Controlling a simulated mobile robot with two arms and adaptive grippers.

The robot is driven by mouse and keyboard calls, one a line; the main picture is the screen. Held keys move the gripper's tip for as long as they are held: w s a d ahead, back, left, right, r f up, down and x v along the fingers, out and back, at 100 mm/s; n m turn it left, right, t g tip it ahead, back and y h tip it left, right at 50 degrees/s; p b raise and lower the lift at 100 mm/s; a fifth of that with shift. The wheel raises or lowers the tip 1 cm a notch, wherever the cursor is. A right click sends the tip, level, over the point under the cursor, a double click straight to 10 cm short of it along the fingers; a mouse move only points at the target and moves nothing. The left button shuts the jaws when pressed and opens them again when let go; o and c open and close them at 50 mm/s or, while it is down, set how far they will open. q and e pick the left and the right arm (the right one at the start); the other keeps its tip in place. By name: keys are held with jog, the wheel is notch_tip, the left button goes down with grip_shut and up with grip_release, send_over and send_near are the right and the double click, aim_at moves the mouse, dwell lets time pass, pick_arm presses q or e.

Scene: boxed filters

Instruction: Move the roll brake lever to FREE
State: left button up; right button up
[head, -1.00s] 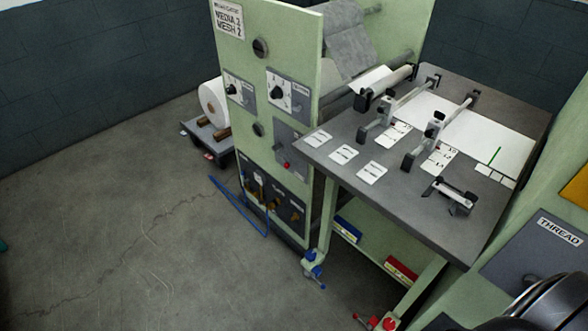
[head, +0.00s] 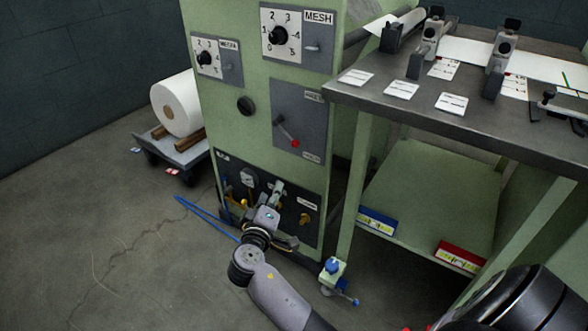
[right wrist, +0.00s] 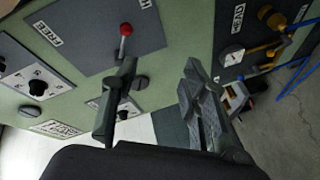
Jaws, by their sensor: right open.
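The roll brake lever is on a grey plate (head: 298,113) on the green machine face. Its red knob (head: 294,142) points down and right, toward the plate's lower label. In the right wrist view the red knob (right wrist: 126,30) stands just beyond the left fingertip, and the plate (right wrist: 85,42) has FREE at its left end, away from the knob. My right gripper (head: 279,187) is open and empty, below the lever and in front of the lower gauge panel. In the wrist view its fingers (right wrist: 157,68) are spread, with the knob not between them. My left gripper is not in view.
The MESH dial (head: 279,36) and another dial (head: 205,58) are above the lever. The gauge panel (head: 309,199) with fittings is below. A grey table (head: 450,118) juts out at right. A white roll (head: 177,105) on a cart stands at left. Open floor lies in front.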

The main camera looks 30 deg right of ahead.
notch_tip(320, 180, up, 4)
jog(key=d+m+h+b, duration=0.1)
jog(key=m+h, duration=0.1)
jog(key=b, duration=0.1)
send_near(294, 146)
jog(key=x, duration=0.2)
jog(key=b+x, duration=0.1)
jog(key=x, duration=0.6)
jog(key=shift+w+d, duration=0.3)
jog(key=shift+w, duration=0.1)
pick_arm(q)
jog(key=w+d+r+t+h, duration=0.2)
jog(key=w+r+t, duration=0.4)
jog(key=r, duration=0.4)
jog(key=shift+d+r+t, duration=0.15)
jog(key=shift+d+t, duration=0.15)
jog(key=shift+d, duration=0.05)
pick_arm(e)
jog(key=shift+c, duration=0.6)
grip_shut()
